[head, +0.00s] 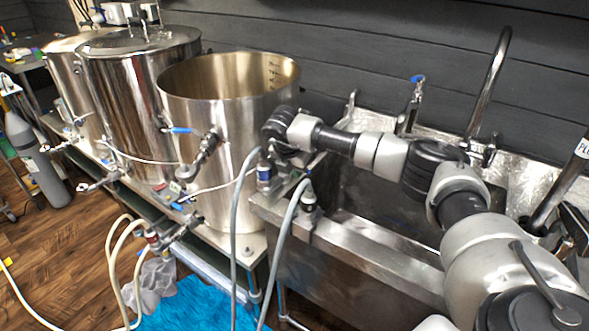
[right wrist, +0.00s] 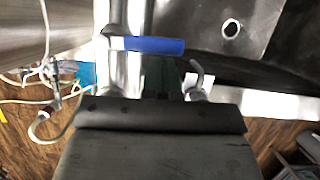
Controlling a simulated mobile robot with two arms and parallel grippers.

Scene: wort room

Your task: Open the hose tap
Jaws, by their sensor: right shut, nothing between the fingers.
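In the right wrist view, a blue lever handle (right wrist: 150,45) lies crosswise over an upright metal pipe, just beyond my right gripper (right wrist: 160,112). My right gripper is shut and empty. In the head view my right gripper (head: 287,155) is above the left edge of the sink, beside the large open kettle. A fitting with a blue part (head: 264,172) and a grey hose (head: 240,215) shows just below and left of it. I cannot tell whether the gripper touches the lever. My left gripper is not in view.
The open kettle (head: 228,95) stands close left of my right gripper. The steel sink (head: 375,235) lies right, under my right arm. Another blue-topped tap (head: 417,80) and a curved faucet (head: 487,85) stand behind it. A second grey hose (head: 285,235) hangs in front.

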